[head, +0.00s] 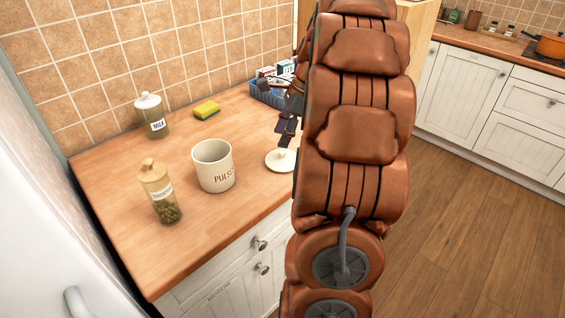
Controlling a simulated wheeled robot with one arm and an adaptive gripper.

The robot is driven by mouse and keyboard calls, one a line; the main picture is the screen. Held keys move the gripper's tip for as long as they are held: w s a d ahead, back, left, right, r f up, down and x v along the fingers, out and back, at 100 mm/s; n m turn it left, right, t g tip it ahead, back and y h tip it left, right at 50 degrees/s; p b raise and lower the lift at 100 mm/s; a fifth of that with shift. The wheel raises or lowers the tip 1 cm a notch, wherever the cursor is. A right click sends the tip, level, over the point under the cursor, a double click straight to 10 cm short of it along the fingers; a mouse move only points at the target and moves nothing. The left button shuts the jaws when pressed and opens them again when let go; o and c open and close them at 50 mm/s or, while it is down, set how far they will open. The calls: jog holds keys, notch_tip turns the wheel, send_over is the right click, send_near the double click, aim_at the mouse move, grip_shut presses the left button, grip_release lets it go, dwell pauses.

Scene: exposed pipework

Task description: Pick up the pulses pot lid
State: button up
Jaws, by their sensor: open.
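The pulses pot lid (279,161) is a cream disc with a small knob. It lies on the wooden counter, right of the open cream pot (214,167) marked "PULS…". My arm hides the lid's right edge. My gripper (285,139) is open, with its dark fingers pointing down just above the lid's knob. It looks very close to the knob, but I cannot tell whether it touches. Part of the gripper is hidden behind my arm.
A glass jar with a wooden lid (160,192) and a milk jar (151,116) stand to the left. A blue basket (266,93) with boxes stands behind my gripper. The counter (205,228) is clear in front of the pot.

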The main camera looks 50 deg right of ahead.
aim_at(283, 151)
jog(key=shift+m, duration=0.9)
jog(key=shift+w+d+f+p, duration=0.3)
jog(key=shift+d+f, duration=0.1)
jog(key=shift+f, duration=0.9)
jog(key=shift+w+d+f+p, duration=0.25)
jog(key=shift+w+d+f, duration=0.1)
jog(key=shift+f, duration=0.9)
jog(key=shift+w+d+f+p, duration=0.3)
jog(key=shift+d+f, duration=0.1)
jog(key=shift+f, duration=0.9)
jog(key=shift+t, duration=0.3)
jog(key=shift+c, duration=0.4)
grip_shut()
